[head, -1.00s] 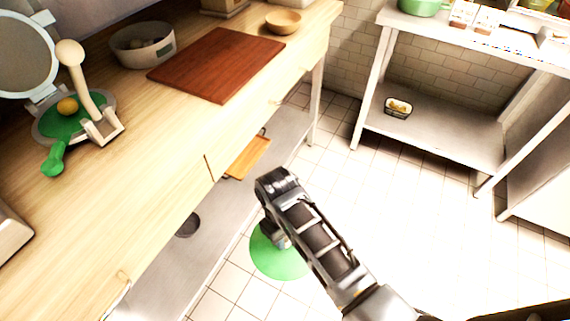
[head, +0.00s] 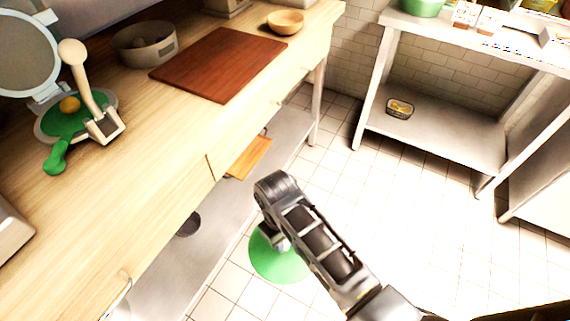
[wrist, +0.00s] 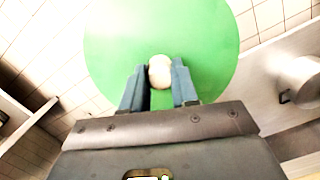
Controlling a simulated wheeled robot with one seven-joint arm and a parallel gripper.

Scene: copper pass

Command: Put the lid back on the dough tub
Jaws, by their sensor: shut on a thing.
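The lid is a flat green disc with a pale round knob. In the wrist view the lid (wrist: 112,40) fills the upper middle, and my gripper (wrist: 160,76) is shut on its knob, a blue-grey finger on each side. In the head view the lid (head: 277,262) hangs beside the counter's front, partly hidden by my arm, which also hides the fingers. A round, open beige-grey tub (head: 152,52) stands at the back of the wooden counter. Its contents show only in part, so I cannot tell whether they are dough.
The counter (head: 160,135) also bears a brown board (head: 218,65), a wooden bowl (head: 285,22) and a press with a green base (head: 62,125). A lower shelf (head: 205,215) runs beneath. A metal rack (head: 430,135) stands right. Open tiled floor (head: 400,220) lies between.

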